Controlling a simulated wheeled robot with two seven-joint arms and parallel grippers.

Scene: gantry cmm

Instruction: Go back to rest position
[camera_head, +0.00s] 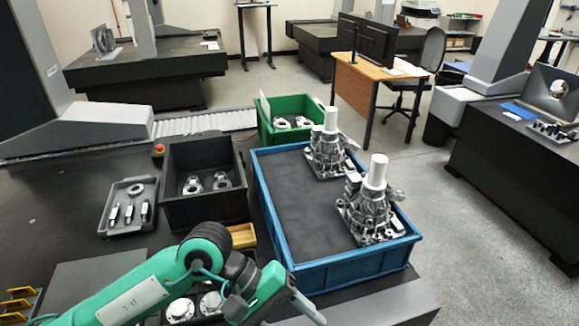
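My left arm (150,285) is green and black and reaches in from the bottom left. My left gripper (308,308) is at the bottom centre, in front of the near wall of the blue crate (345,277). A grey finger points down to the lower right. Whether the gripper is open or shut cannot be told, and I see nothing held in it. My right arm and gripper are not in view.
Two metal housings (365,210) (328,148) stand in the blue crate. Left of it are a black bin (205,213) with metal parts, a grey tool tray (118,222) and a yellow box (243,236). A green bin (262,122) stands behind. Round parts (180,310) lie beside my arm.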

